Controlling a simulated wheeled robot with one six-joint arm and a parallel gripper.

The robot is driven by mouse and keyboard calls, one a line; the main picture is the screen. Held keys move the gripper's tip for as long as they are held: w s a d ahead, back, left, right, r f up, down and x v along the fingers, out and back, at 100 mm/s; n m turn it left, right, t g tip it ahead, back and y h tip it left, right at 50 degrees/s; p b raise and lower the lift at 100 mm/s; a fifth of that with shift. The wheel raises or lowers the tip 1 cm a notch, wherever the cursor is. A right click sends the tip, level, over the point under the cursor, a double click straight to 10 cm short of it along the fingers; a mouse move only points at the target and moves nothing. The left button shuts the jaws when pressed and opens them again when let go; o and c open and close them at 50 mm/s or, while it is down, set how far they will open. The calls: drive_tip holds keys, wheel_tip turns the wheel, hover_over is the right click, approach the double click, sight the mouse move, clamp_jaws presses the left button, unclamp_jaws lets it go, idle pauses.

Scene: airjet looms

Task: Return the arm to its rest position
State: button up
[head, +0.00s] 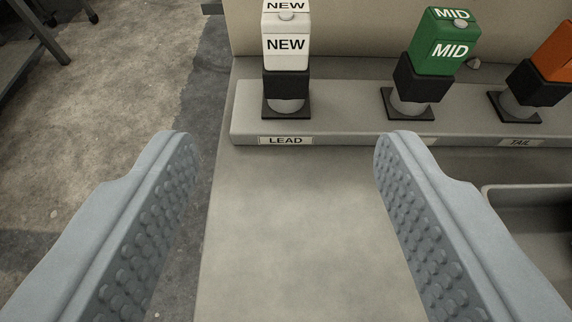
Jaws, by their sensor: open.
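My gripper (285,150) is open and empty, its two grey studded fingers wide apart over a bare pale bench top (290,220). Beyond the fingertips, a white block marked NEW (286,45) stands upright in a black holder on the raised ledge, above a label reading LEAD (286,141). To its right a green block marked MID (446,45) sits in a tilted black holder. An orange block (556,55), cut off by the right edge, sits in another tilted holder above a label reading TAIL (520,142). No finger touches any block.
The ledge (345,120) runs across the back of the bench before a beige wall (350,30). A grey tray (535,195) is at the right, partly behind the right finger. Concrete floor (110,90) lies at left, with dark metal legs (45,30) in the upper left corner.

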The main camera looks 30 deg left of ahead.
drive_tip(key=s+d+r+m+t+h, duration=0.2)
drive_tip(key=s+d+r, duration=0.3)
drive_tip(key=d, duration=0.5)
drive_tip(key=s+d+r+m+t+h, duration=0.2)
drive_tip(key=s+d+r, duration=0.4)
drive_tip(key=d, duration=0.4)
drive_tip(key=s+d+r+m+t+h, duration=0.2)
drive_tip(key=s+d+r, duration=0.3)
drive_tip(key=d, duration=0.5)
drive_tip(key=shift+s+r+h, duration=0.2)
drive_tip(key=shift+s+h, duration=0.15)
drive_tip(key=shift+h, duration=0.25)
drive_tip(key=shift+c, duration=0.3)
